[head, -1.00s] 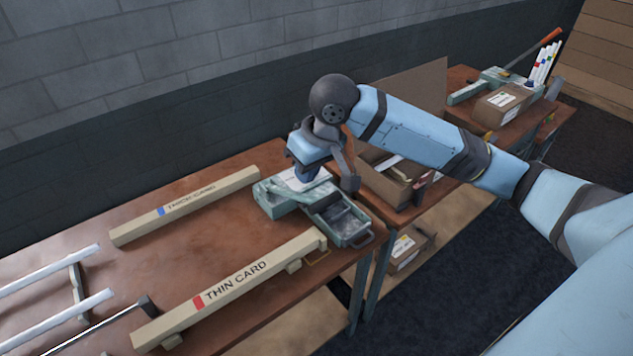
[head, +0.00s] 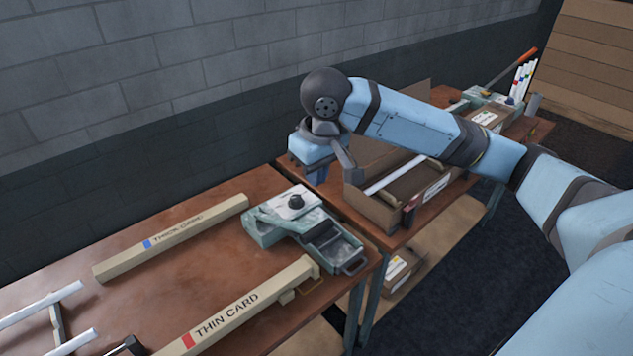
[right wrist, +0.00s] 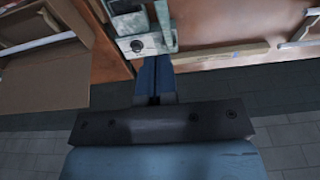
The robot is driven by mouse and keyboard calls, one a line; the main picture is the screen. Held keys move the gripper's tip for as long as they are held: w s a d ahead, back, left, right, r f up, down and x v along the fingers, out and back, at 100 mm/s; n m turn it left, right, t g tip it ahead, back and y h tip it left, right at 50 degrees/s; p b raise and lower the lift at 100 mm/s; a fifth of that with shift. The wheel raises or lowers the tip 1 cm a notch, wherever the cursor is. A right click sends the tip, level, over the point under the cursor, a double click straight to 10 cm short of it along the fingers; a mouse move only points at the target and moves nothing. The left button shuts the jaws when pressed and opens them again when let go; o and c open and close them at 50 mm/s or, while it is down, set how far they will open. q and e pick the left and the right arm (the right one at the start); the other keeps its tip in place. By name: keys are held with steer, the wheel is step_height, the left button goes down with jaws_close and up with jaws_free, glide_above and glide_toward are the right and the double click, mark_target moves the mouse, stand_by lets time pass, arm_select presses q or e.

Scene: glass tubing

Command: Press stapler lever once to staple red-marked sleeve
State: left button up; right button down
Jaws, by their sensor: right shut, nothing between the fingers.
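A pale green bench device (head: 262,232), which I take for the stapler, stands at the table's right end. It has a white top plate, a black knob (head: 295,202) and an open grey tray in front. The knob also shows in the right wrist view (right wrist: 137,45). The red-marked sleeve (head: 240,308), lettered THIN CARD, lies along the front edge, its right end close to the tray. I cannot tell whether it holds a staple. My right gripper (head: 317,176) is shut and empty, raised beyond the device and apart from it. My left gripper is out of view.
A blue-marked beam (head: 172,238) lies at the back of the table (head: 130,300). White tubes lie at the left. An open cardboard box (head: 375,212) stands on the neighbouring table at the right. A grey block wall (head: 150,80) runs behind.

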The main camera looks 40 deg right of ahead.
step_height(320, 180, down, 11)
steer(key=shift+r+p, duration=0.15)
steer(key=shift+p, duration=0.45)
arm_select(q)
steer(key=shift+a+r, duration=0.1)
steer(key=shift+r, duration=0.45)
arm_select(e)
steer(key=shift+f, duration=0.45)
